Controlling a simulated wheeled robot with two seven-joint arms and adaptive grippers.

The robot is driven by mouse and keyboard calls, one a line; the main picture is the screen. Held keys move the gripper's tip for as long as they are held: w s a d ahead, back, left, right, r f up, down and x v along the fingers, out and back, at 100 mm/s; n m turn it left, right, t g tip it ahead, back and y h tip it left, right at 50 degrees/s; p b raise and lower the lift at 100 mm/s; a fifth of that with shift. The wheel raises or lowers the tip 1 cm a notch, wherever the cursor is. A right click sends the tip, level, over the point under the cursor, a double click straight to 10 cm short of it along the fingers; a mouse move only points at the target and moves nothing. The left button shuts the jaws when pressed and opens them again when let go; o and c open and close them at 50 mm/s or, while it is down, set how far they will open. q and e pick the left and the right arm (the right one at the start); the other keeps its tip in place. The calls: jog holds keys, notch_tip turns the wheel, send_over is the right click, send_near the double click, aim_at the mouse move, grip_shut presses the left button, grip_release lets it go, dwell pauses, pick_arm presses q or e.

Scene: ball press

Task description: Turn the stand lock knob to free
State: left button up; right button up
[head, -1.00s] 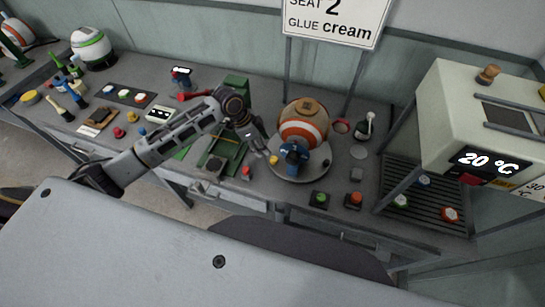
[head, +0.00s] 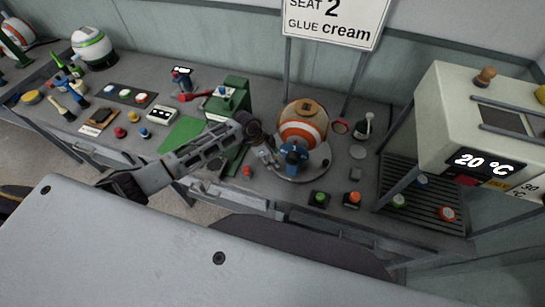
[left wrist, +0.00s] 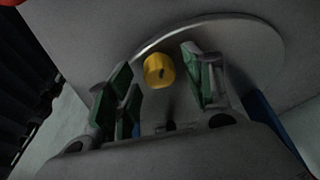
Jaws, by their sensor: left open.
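The yellow knob (left wrist: 159,70) sits at the edge of the round grey stand plate (left wrist: 245,55) in the left wrist view. My left gripper (left wrist: 157,82) is open, with its green-padded fingers on either side of the knob. I cannot tell whether they touch it. In the head view my left gripper (head: 268,157) is over the left edge of the stand (head: 312,172) and hides the knob. An orange and white ball (head: 304,130) sits on the stand behind a blue clamp-like part (head: 293,156). The knob's setting cannot be read. My right gripper is not in view.
A green press (head: 230,100) stands left of the stand, close to my left arm. A red button (head: 247,171) is near the front edge. Green (head: 320,198) and orange (head: 354,198) buttons are in front right. A dark bottle (head: 363,128) stands behind right.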

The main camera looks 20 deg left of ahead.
pick_arm(q)
jog(key=c, duration=1)
jog(key=shift+n, duration=0.4)
jog(key=shift+s+d+n+t+y, duration=0.1)
jog(key=shift+n+t+y, duration=0.25)
jog(key=shift+n, duration=0.65)
jog(key=shift+s+n+t+y, duration=0.1)
jog(key=shift+n+t+y, duration=0.25)
jog(key=shift+n, duration=0.65)
jog(key=shift+n+t+y, duration=0.35)
jog(key=shift+n+y, duration=0.05)
jog(key=shift+n, duration=0.9)
jog(key=shift+n+t+y, duration=0.35)
jog(key=shift+n+y, duration=0.05)
jog(key=shift+n, duration=0.9)
jog(key=o, duration=1)
